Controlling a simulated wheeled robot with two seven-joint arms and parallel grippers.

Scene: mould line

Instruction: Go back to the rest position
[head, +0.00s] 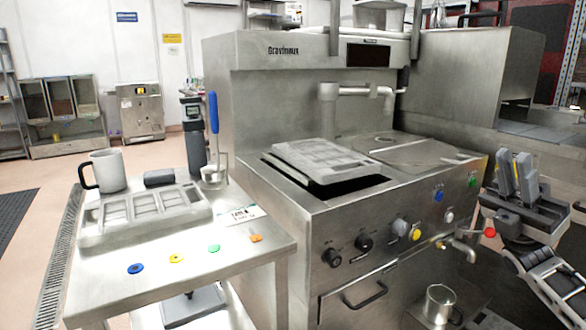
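My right gripper (515,158) is at the right edge of the head view, in front of the right end of the steel machine. Its two grey fingers point up, with a narrow gap between them and nothing held there. It is apart from the machine's front panel. My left gripper is not in view.
The steel machine (300,225) has a grey mould (320,158) over its open well and a lid (415,153) beside it. The table (205,262) at left bears a mould tray (145,212), a mug (107,170), a blue-handled ladle (213,115) and coloured discs. A metal cup (438,303) stands below the tap.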

